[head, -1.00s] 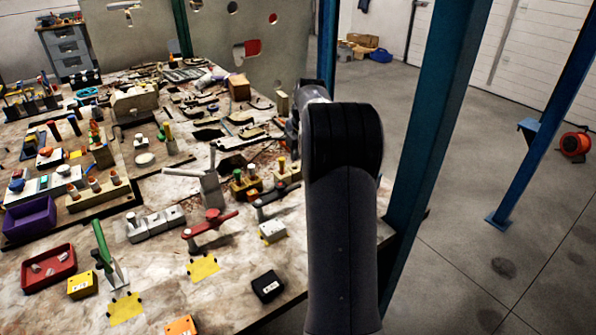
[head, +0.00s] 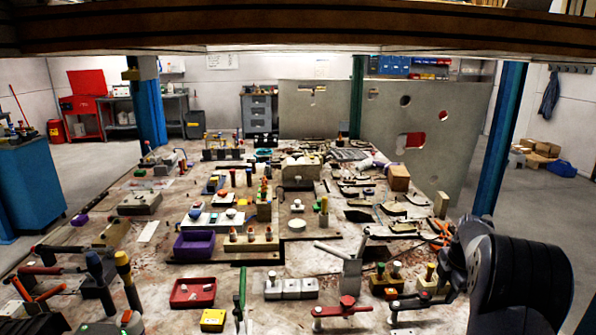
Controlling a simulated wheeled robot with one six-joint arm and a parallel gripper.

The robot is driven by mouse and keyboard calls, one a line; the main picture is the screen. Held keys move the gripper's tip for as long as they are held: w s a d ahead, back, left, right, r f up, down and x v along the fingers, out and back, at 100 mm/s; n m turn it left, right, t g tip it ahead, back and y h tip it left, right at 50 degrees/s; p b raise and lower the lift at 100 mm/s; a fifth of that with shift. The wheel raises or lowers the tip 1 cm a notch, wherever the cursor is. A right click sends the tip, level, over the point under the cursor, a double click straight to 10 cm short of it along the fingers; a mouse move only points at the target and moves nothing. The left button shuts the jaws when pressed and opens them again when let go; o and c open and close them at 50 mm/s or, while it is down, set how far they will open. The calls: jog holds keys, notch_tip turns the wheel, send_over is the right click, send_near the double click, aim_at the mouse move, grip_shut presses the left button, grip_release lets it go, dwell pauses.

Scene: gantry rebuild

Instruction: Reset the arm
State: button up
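My arm (head: 520,285) shows at the lower right of the head view as a thick black link with a grey joint beside it. It stands at the right side of the cluttered workbench (head: 140,240). My gripper does not show in this view, so its fingers and anything in them are hidden.
The bench holds a purple bin (head: 194,245), a red tray (head: 192,293), a red-handled clamp (head: 342,307) and several other tools. A blue post (head: 498,140) stands at the right and another blue post (head: 147,105) at the back left. A beam (head: 300,30) crosses the top.

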aim_at(441, 302)
jog(key=f, duration=0.3)
jog(key=shift+w+f, duration=0.2)
jog(key=shift+w, duration=0.15)
jog(key=shift+s, duration=0.1)
jog(key=shift+r, duration=0.1)
notch_tip(441, 302, up, 11)
jog(key=s, duration=0.2)
jog(key=f, duration=0.3)
jog(key=w+f, duration=0.1)
jog(key=f, duration=0.3)
jog(key=w+f, duration=0.1)
jog(key=f, duration=0.2)
jog(key=shift+f, duration=0.6)
jog(key=shift+s+m, duration=0.5)
jog(key=shift+m, duration=0.1)
jog(key=shift+a+r, duration=0.1)
jog(key=shift+r, duration=0.05)
